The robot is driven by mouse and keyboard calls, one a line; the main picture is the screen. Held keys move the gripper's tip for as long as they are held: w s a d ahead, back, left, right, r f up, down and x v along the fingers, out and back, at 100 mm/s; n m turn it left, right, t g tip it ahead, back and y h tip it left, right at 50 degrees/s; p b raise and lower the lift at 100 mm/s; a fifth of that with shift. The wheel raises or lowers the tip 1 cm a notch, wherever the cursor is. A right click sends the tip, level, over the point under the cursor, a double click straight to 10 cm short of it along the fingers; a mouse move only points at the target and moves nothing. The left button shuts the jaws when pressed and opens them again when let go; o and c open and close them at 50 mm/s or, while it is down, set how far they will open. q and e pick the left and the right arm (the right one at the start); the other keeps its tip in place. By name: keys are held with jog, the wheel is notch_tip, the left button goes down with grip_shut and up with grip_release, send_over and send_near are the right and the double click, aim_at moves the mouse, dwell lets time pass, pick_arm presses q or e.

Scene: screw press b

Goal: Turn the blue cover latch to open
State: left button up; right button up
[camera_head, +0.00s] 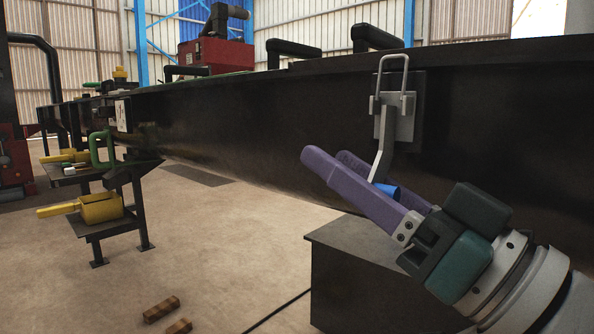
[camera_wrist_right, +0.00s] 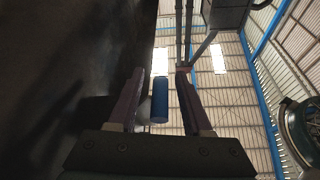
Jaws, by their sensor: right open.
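The cover latch is a grey metal lever (camera_head: 383,150) on a plate on the side of the long dark machine body. It hangs down and ends in a blue grip (camera_head: 387,189), mostly hidden behind a finger. A metal loop (camera_head: 392,75) stands above the lever. My right gripper (camera_head: 328,156) is open, with purple fingers pointing up and left around the blue grip. In the right wrist view the blue grip (camera_wrist_right: 159,100) lies between the two fingers, with a gap visible on the right finger's side. Contact on the left side is unclear. My left gripper is not in view.
The dark machine body (camera_head: 250,115) runs across the back, with black handles (camera_head: 293,50) on top. A dark box (camera_head: 365,270) stands below my right gripper. A side table with yellow tools (camera_head: 100,207) is at left. Wooden blocks (camera_head: 161,309) lie on open floor.

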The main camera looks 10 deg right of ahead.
grip_shut()
jog(key=shift+r, duration=0.1)
dwell(1.2)
